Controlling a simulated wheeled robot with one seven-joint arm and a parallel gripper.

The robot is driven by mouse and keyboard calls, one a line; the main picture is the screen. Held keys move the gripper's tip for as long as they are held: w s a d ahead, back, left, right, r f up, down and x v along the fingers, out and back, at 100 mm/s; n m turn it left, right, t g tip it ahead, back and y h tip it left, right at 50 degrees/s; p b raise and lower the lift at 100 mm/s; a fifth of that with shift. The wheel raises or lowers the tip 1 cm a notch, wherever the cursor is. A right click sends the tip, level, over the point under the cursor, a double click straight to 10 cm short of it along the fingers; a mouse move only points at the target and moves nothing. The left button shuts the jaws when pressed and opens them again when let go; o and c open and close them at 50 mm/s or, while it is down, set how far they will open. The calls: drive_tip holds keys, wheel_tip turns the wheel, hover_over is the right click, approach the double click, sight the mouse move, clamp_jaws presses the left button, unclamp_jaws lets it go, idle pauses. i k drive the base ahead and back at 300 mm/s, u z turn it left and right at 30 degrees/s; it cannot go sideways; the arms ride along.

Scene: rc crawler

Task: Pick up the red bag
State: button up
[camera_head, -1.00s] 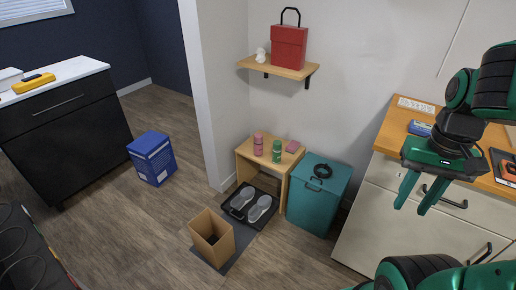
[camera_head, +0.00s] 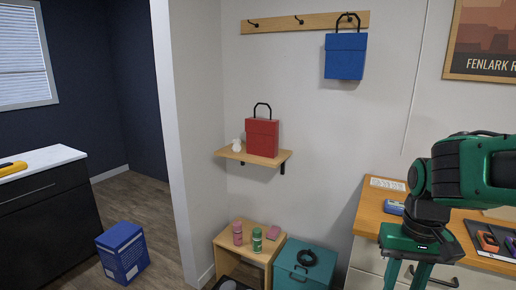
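The red bag (camera_head: 262,138) stands upright on a small wooden wall shelf (camera_head: 236,155), its black handle loop sticking up. A small white object sits beside it on the left. My gripper (camera_head: 405,277) is at the lower right, well away from the bag, in front of the wooden counter. Its two green fingers point down and stand apart with nothing seen between them; the fingertips are cut off by the bottom edge.
A blue bag (camera_head: 345,57) hangs from a hook rail (camera_head: 282,22) above and right. Below the shelf are a wooden stand (camera_head: 228,245) with bottles and a teal box (camera_head: 290,275). A counter (camera_head: 369,212) is at right. The wall around the red bag is clear.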

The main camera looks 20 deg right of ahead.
sight(262, 134)
drive_tip(key=u, duration=0.1)
drive_tip(key=i, duration=0.9)
drive_tip(key=z, duration=0.4)
